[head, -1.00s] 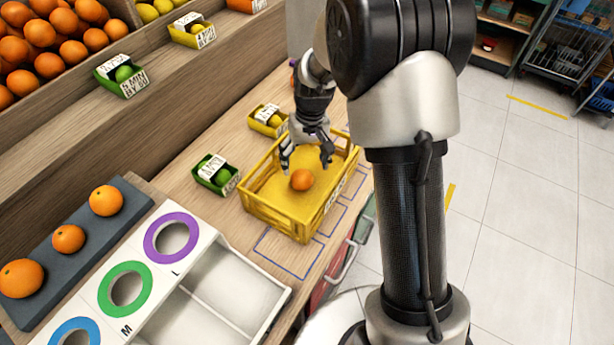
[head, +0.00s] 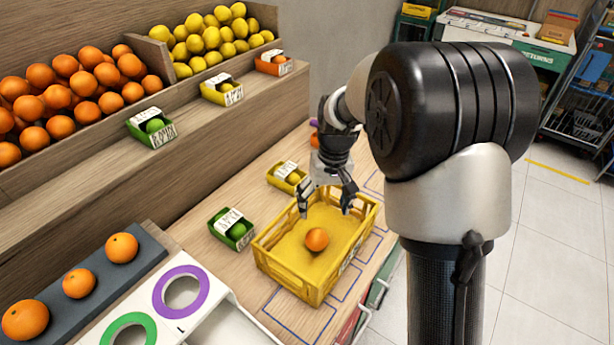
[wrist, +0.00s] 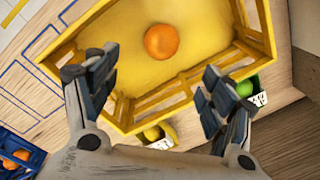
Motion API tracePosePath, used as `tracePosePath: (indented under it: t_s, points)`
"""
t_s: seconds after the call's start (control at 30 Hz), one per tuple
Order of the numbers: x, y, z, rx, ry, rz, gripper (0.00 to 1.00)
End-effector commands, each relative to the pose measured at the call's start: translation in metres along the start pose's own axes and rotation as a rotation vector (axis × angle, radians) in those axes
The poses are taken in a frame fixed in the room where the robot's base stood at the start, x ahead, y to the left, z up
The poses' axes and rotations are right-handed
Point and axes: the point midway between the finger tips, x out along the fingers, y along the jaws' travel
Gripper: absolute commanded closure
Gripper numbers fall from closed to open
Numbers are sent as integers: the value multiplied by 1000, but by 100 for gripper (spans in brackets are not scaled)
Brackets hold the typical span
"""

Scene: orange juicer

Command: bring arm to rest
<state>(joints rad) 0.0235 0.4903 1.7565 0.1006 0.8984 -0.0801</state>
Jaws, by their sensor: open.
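My gripper (head: 326,199) is open and empty above the far side of a yellow crate (head: 283,277). An orange (head: 317,239) lies alone on the crate's floor, apart from the fingers. In the wrist view my gripper (wrist: 150,95) has its two fingers spread wide, with the orange (wrist: 161,42) beyond them inside the yellow crate (wrist: 105,20).
A green box of limes (head: 231,229) and a yellow box of lemons (head: 287,177) stand beside the crate. A sizing board with coloured rings (head: 181,291) and a dark rack of oranges (head: 98,268) are at lower left. Fruit shelves (head: 90,150) rise behind.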

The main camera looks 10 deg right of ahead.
Motion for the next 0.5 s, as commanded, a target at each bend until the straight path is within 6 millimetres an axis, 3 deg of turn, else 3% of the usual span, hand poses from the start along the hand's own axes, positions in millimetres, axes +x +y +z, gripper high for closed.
tracePosePath:
  t_s: [0.13, 0.23, 0.37, 0.5]
  points:
    - [-2, 0, 1, 0, 2, 0, 24]
    - [-16, -1, 7, -2, 19, 3, 24]
    - [-56, -4, 32, -7, 70, 12, 24]
    - [-102, -6, 78, -12, 139, 27, 24]
